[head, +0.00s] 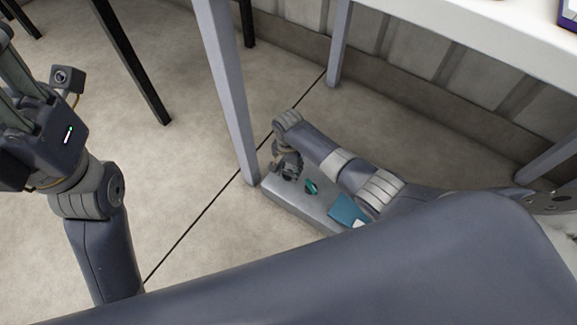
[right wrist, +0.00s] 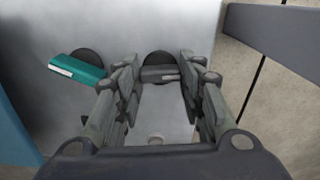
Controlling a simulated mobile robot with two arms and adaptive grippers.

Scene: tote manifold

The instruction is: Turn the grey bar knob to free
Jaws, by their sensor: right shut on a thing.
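The grey bar knob (right wrist: 160,74) sits on a dark round base on a grey panel, seen in the right wrist view. My right gripper (right wrist: 158,82) has its two fingers on either side of the bar and is shut on it. In the head view my right gripper (head: 287,168) reaches down to the left end of the low grey manifold block (head: 275,194); the grey knob is hidden there behind the gripper.
A teal bar knob (right wrist: 78,67) with a white end mark is beside the grey one; it also shows in the head view (head: 311,187). A blue panel (head: 347,211) lies farther right on the block. A grey table leg (head: 228,95) stands close to my right gripper.

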